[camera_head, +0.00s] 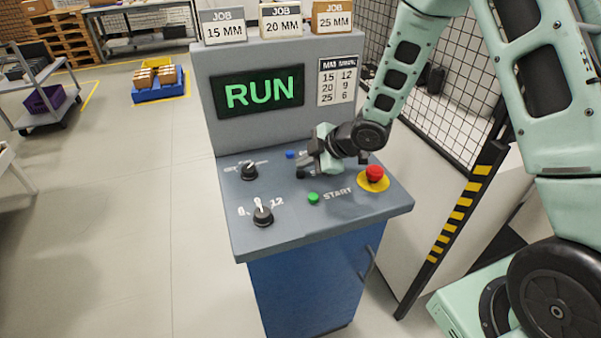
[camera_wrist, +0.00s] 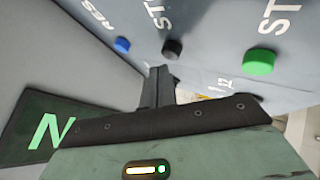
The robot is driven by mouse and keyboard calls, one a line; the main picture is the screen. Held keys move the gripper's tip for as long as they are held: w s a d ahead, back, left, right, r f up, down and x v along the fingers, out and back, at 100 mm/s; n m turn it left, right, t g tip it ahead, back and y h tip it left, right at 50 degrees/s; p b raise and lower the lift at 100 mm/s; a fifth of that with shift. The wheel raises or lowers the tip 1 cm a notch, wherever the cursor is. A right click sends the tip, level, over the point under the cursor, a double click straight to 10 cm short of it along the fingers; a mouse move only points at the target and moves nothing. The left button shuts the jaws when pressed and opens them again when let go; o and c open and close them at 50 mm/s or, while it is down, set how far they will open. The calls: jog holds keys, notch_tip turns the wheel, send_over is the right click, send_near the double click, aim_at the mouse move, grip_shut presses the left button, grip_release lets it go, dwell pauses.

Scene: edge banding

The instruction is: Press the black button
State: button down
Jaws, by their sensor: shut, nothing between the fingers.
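The black button (camera_wrist: 172,49) is a short round cap on the grey sloping panel, between the blue button (camera_wrist: 122,45) and the green button (camera_wrist: 260,62) in the wrist view. In the head view the black button (camera_head: 300,174) shows just beside my fingertips, and its label is hidden by my gripper. My gripper (camera_head: 309,163) is shut and empty, low over the panel. In the wrist view my closed fingers (camera_wrist: 160,72) end right by the black button's edge. I cannot tell whether they touch it.
A red emergency stop (camera_head: 375,172) on a yellow base is right of my gripper. The START green button (camera_head: 313,197) is nearer. Two black knobs (camera_head: 249,171) (camera_head: 263,217) are on the left. The screen (camera_head: 258,93) behind reads RUN. Job boxes (camera_head: 281,22) stand on top.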

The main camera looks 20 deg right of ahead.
aim_at(305, 174)
jog(key=shift+f, duration=0.3)
jog(key=shift+f+b, duration=0.45)
jog(key=shift+b, duration=0.15)
dwell(0.4)
dwell(0.4)
jog(key=shift+r+p, duration=0.7)
jog(key=shift+r, duration=0.2)
notch_tip(305, 174, up, 5)
jog(key=p, duration=0.4)
dwell(0.6)
